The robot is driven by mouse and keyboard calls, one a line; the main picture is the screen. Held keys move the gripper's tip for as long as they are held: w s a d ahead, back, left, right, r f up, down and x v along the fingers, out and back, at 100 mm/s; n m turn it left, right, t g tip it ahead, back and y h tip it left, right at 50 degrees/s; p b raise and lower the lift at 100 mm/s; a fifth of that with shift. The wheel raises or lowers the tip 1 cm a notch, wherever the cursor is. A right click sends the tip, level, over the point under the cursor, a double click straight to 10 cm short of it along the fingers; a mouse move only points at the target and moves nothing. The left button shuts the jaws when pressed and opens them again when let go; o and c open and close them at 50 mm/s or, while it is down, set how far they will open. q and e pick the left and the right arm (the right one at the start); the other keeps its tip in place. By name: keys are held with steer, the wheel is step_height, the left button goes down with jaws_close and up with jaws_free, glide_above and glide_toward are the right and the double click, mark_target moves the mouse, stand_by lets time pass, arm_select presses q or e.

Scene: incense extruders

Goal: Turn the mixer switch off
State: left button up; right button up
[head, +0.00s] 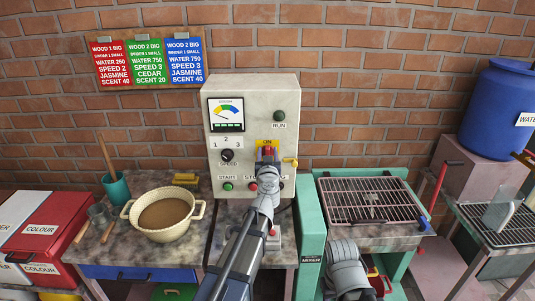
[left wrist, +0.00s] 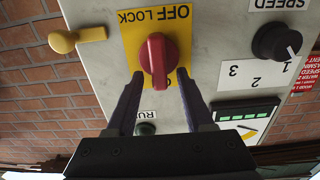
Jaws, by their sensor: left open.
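The mixer switch is a red rotary handle (left wrist: 157,60) on a yellow plate (left wrist: 130,28) marked OFF LOCK. The wrist view shows the panel upside down. The handle stands upright, in line with the ON label (head: 267,142) seen at the plate's top in the head view. My left gripper (left wrist: 158,92) is open, its two fingers on either side of the handle's near end. I cannot tell whether they touch it. In the head view my left gripper (head: 268,160) covers most of the switch. Only my right arm shows, at the bottom; its gripper is not visible.
The control box (head: 250,100) also carries a speed knob (head: 227,156), a green start button (head: 228,186) and a yellow lever (head: 290,161) close to the switch. A bowl (head: 136,212) stands left; a wire rack (head: 370,200) lies right.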

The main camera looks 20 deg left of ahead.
arm_select(q)
jaws_close()
steer(key=shift+n, duration=0.3)
stand_by(0.4)
steer(key=n, duration=0.2)
steer(key=a+n, duration=0.1)
steer(key=n, duration=0.5)
steer(key=shift+s+a+f+b, duration=0.15)
steer(key=shift+s+f+b, duration=0.05)
steer(key=shift+f+b, duration=0.1)
steer(key=shift+s+a+f+n+b, duration=0.1)
steer(key=shift+f+n+b, duration=0.1)
steer(key=shift+n, duration=1.35)
steer(key=shift+w+a+f+n+b, duration=0.1)
steer(key=shift+f+n+b, duration=0.15)
steer(key=shift+n, duration=1.25)
steer(key=shift+s+a+f+n+b, duration=0.1)
steer(key=shift+f+n+b, duration=0.1)
steer(key=shift+n, duration=1.35)
